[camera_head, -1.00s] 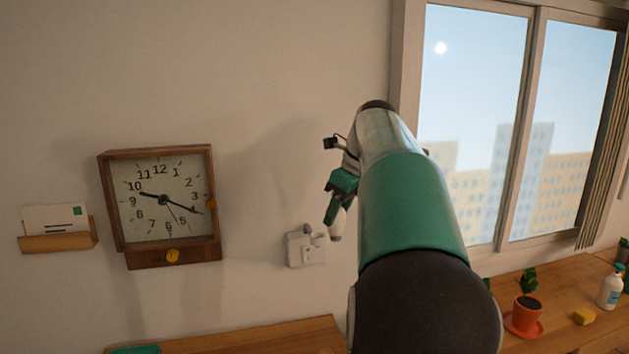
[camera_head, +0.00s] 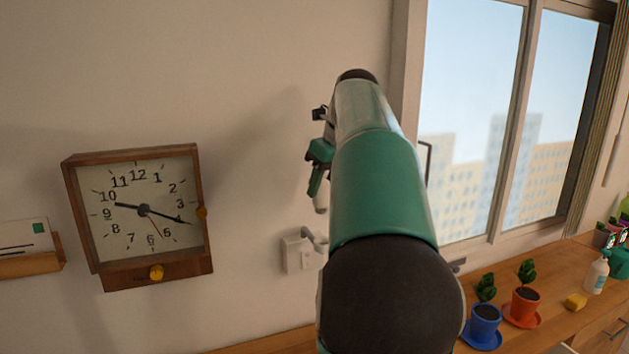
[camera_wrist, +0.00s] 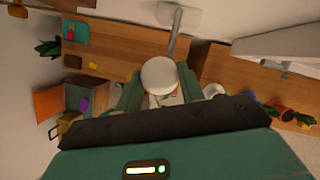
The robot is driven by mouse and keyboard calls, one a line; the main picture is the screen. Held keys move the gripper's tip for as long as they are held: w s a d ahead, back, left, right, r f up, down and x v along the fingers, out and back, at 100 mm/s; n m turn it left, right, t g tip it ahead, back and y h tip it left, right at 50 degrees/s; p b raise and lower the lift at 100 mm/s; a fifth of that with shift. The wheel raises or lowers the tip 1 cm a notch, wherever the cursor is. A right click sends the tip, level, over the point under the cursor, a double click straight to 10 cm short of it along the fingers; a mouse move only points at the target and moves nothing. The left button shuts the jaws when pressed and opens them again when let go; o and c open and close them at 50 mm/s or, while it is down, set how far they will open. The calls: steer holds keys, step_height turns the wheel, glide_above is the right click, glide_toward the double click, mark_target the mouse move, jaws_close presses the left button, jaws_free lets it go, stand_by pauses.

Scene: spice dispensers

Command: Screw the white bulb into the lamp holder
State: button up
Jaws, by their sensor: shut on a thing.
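My gripper (camera_head: 318,178) is in front of the wall in the head view, pointing down, partly covered by my arm. It is shut on the white bulb (camera_head: 321,204), which shows as a pale tip below the fingers. In the wrist view the bulb (camera_wrist: 158,75) is a round white shape between the green fingers of my gripper (camera_wrist: 158,92). A white wall fixture with a curved arm, seemingly the lamp holder (camera_head: 296,253), is below and left of the bulb, partly hidden by my arm. A grey curved tube (camera_wrist: 175,35) shows beyond the bulb in the wrist view. The socket opening cannot be made out.
A wooden clock (camera_head: 140,220) and a letter shelf (camera_head: 30,262) hang on the wall at left. A window (camera_head: 500,130) is at right. On the wooden counter (camera_head: 530,335) stand a blue pot (camera_head: 484,325), an orange pot (camera_head: 525,305), a sponge (camera_head: 576,302) and a white bottle (camera_head: 596,274).

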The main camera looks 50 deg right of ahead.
mark_target(325, 207)
steer(key=shift+s+d, duration=0.15)
steer(key=shift+s, duration=0.15)
steer(key=shift+w, duration=0.15)
steer(key=shift+f, duration=2.9)
steer(key=shift+f, duration=1.2)
